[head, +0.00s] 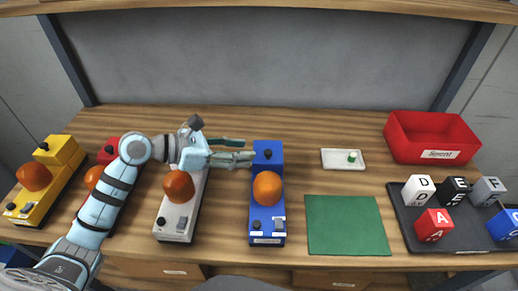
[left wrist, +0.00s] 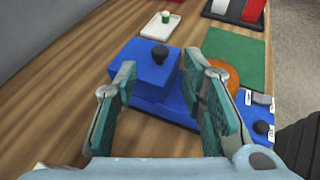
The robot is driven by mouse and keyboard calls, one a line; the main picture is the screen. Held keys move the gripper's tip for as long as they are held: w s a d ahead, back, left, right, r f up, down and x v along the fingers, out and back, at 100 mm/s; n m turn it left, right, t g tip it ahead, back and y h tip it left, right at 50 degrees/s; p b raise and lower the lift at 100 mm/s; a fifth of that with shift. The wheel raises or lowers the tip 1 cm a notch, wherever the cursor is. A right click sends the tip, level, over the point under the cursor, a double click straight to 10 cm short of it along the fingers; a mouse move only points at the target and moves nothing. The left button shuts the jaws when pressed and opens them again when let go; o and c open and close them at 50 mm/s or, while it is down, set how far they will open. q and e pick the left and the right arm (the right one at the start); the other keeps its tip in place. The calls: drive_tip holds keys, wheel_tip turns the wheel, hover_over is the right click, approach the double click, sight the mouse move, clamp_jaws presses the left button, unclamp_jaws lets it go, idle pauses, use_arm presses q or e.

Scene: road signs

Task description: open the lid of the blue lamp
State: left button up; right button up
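The blue lamp (head: 267,220) stands on the table right of centre in the head view, with an orange dome (head: 267,188) in its middle. At its back is a raised blue box with a black knob on top, the lid (head: 262,163). In the left wrist view the lid (left wrist: 140,68) and its black knob (left wrist: 160,54) lie ahead, between and beyond the fingers. My left gripper (head: 249,149) is open and empty, its fingertips close to the left side of the lid; contact cannot be told. The orange dome is partly hidden behind a finger in the wrist view. My right gripper is not in view.
A white lamp (head: 178,215), a red lamp (head: 107,153) behind my arm and a yellow lamp (head: 42,203) stand to the left. To the right are a green mat (head: 345,225), a white tray (head: 330,158), a red bin (head: 430,135) and a dark tray (head: 460,246) with letter cubes.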

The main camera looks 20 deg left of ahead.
sight(267, 152)
use_arm(q)
drive_tip(key=x, duration=0.6)
drive_tip(key=shift+a, duration=0.1)
clamp_jaws()
